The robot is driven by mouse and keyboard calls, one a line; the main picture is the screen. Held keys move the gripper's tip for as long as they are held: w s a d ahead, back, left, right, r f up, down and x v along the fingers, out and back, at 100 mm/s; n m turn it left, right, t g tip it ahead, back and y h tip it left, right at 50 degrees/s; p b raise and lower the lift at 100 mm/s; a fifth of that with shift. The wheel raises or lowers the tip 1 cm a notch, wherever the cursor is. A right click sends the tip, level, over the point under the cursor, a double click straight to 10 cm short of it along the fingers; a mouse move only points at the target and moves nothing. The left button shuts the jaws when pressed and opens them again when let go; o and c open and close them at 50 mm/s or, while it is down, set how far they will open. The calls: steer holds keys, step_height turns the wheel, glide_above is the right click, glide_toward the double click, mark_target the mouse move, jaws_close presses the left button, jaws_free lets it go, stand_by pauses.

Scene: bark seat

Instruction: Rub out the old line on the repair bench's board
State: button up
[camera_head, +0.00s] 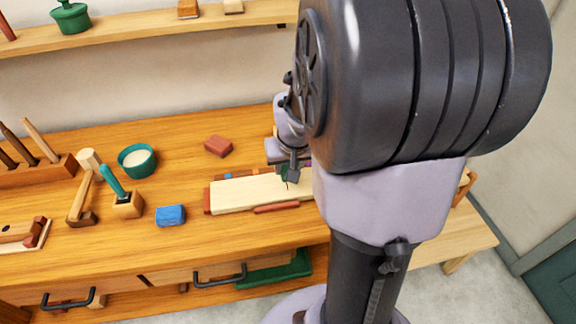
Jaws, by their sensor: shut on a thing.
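A pale board (243,194) lies on the wooden repair bench, between reddish-brown strips at its edges. A short dark mark shows on the board near my gripper, beside the part my arm hides. My gripper (289,174) is over the back of the board, toward its right part. It is shut on a small green thing (285,171), mostly hidden by the jaws and my arm. I cannot tell whether the green thing touches the board. The board's right end is hidden behind my arm.
On the bench (120,235) are a blue block (170,215), a red block (218,146), a teal bowl (137,161), a mallet (81,199) and a teal-handled tool (113,181) in a wooden block. A shelf (140,31) runs behind. Bench wood left of the board is partly clear.

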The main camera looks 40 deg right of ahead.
mark_target(288, 190)
step_height(288, 190, down, 5)
steer(key=b, duration=0.4)
steer(key=shift+r, duration=0.15)
steer(key=shift+f+b, duration=0.65)
steer(key=shift+b, duration=0.05)
stand_by(0.4)
